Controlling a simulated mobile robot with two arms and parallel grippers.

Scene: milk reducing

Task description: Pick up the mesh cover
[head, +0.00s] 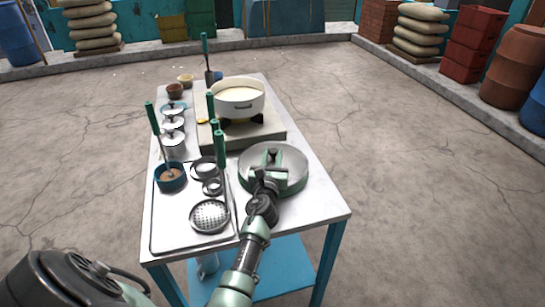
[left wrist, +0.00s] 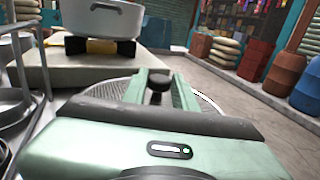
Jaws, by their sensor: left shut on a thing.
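The mesh cover (head: 255,154) is a round grey disc at the right front of the white table. Its fine mesh (left wrist: 192,94) and dark knob (left wrist: 158,84) show in the left wrist view. My left gripper (head: 272,158) is over the cover, with its green fingers (left wrist: 155,86) shut on the knob. The gripper and wrist hide part of the disc. I cannot tell whether the cover touches the table. My right gripper is not in view.
A white pot (head: 238,98) stands on a stove block (head: 265,130) just behind the cover. A tray (head: 160,238) at left holds a perforated skimmer (head: 209,216), a blue cup (head: 171,178) and rings. Green-handled tools stand upright nearby. The table's right front corner (head: 325,210) is clear.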

